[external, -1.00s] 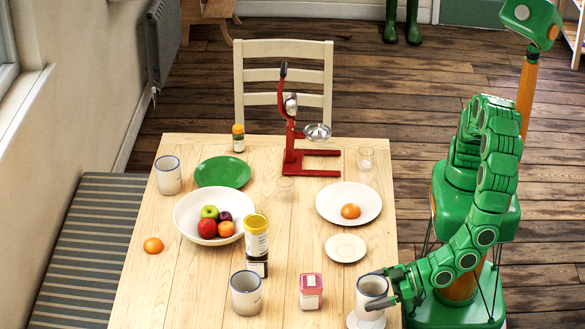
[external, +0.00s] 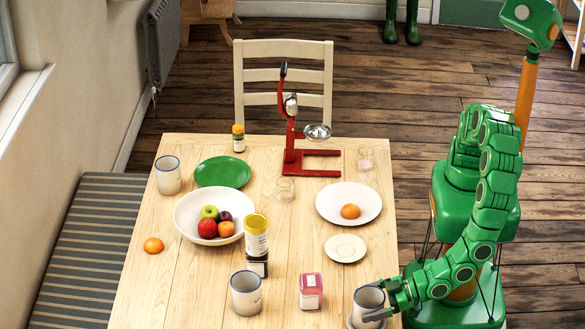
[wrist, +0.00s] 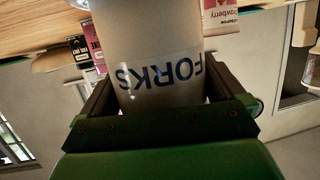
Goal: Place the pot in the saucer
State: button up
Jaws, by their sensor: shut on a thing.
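The pot (external: 366,299) is a pale grey, dark-rimmed cylinder at the table's near right edge in the external view. My gripper (external: 381,300) is shut on it from the right. In the wrist view, the pot (wrist: 150,45) fills the space between my fingers, its FORKS label upside down. A saucer (external: 352,322) shows at the bottom edge of the external view, directly under the pot and mostly hidden by it. The pot looks upright. I cannot tell whether its base touches the saucer. Another small white saucer (external: 346,248) lies empty farther back.
A white plate (external: 349,204) with an orange lies behind the empty saucer.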

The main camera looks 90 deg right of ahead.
jog(key=shift+f, duration=0.25)
jog(key=o, duration=1)
jog(key=shift+s+r, duration=0.1)
jog(key=shift+r, duration=0.2)
jog(key=shift+v, duration=5.95)
